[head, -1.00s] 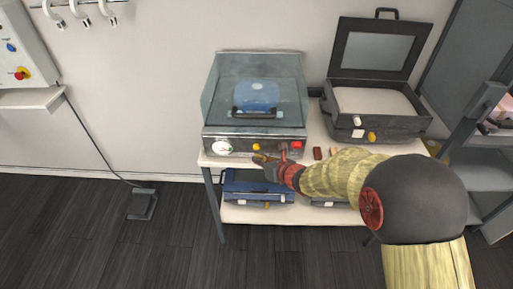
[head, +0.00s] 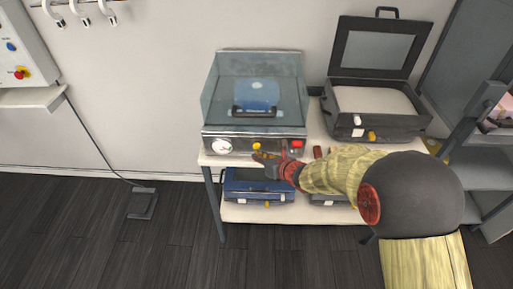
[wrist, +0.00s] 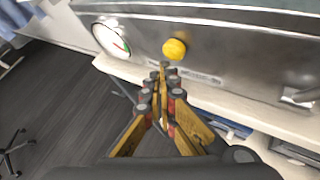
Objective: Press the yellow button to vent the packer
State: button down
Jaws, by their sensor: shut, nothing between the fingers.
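The packer (head: 253,138) is a grey metal box with a clear lid, standing on the left of a white table. Its front panel carries a round white gauge at left, the yellow button (head: 257,146) in the middle and a red switch at right. In the wrist view the yellow button (wrist: 174,49) is a round knob just beyond my fingertips, with a small gap seen between them. My gripper (head: 262,156) is shut and empty, in front of the panel and slightly below the button. In the wrist view its fingertips (wrist: 165,68) point at the panel.
A dark open case (head: 375,122) with its own yellow and white knobs stands to the right. A blue case (head: 258,189) sits on the lower shelf. The dark floor (head: 90,235) at left is mostly clear.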

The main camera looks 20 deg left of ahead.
jog(key=shift+w, duration=0.15)
dwell(0.5)
jog(key=shift+w+a, duration=0.1)
jog(key=shift+w, duration=0.2)
jog(key=shift+w+a, duration=0.1)
jog(key=shift+w, duration=0.25)
dwell(0.7)
jog(key=shift+s, duration=0.15)
jog(key=shift+s+d+b, duration=0.2)
jog(key=shift+s+b, duration=0.35)
jog(key=shift+s, duration=0.1)
jog(key=s+b, duration=0.1)
jog(key=s, duration=0.1)
jog(key=s+d, duration=0.1)
jog(key=s, duration=0.2)
jog(key=shift+d+b, duration=0.1)
jog(key=shift+b, duration=0.3)
dwell(0.8)
